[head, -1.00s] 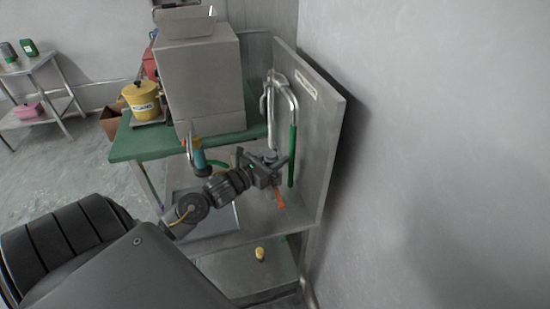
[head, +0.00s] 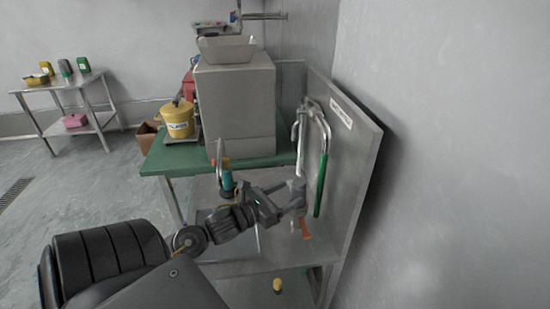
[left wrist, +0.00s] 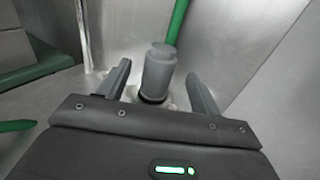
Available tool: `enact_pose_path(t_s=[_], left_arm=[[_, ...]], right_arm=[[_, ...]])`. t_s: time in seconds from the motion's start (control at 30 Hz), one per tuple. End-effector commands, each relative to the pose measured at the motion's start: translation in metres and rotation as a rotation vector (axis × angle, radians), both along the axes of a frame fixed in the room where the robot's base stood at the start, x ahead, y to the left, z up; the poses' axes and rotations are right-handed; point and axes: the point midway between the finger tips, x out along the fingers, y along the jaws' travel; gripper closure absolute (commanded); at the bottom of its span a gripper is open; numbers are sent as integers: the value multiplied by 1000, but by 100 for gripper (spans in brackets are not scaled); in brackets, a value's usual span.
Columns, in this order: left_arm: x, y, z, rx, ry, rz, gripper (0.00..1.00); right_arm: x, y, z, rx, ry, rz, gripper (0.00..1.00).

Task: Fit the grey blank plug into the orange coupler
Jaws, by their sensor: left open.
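A grey cylinder that looks like the blank plug (left wrist: 159,74) stands between the two fingers of my left gripper (head: 293,200) in the left wrist view. A gap shows on both sides, so the open fingers are around it but not closed on it. In the head view, the plug (head: 297,186) is small and partly hidden by the gripper. A small orange piece (head: 306,230), perhaps the coupler, is just below the gripper; its shape is unclear. No orange shows in the left wrist view. My right gripper is out of view.
A steel back panel (head: 355,150) with bent pipes and a green-sleeved handle (head: 321,185) rises close to the right of the gripper. A green bench (head: 165,160) carries a large grey box (head: 240,105) and a yellow pot (head: 178,120). A blue-orange tool (head: 226,178) stands behind my wrist.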

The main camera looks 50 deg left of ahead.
Motion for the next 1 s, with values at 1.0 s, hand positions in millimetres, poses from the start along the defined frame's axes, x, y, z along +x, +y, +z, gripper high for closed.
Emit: enact_pose_path(t_s=[1.0], left_arm=[[-44, 7, 1, 0, -1, 0, 36]], right_arm=[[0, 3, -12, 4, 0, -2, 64]])
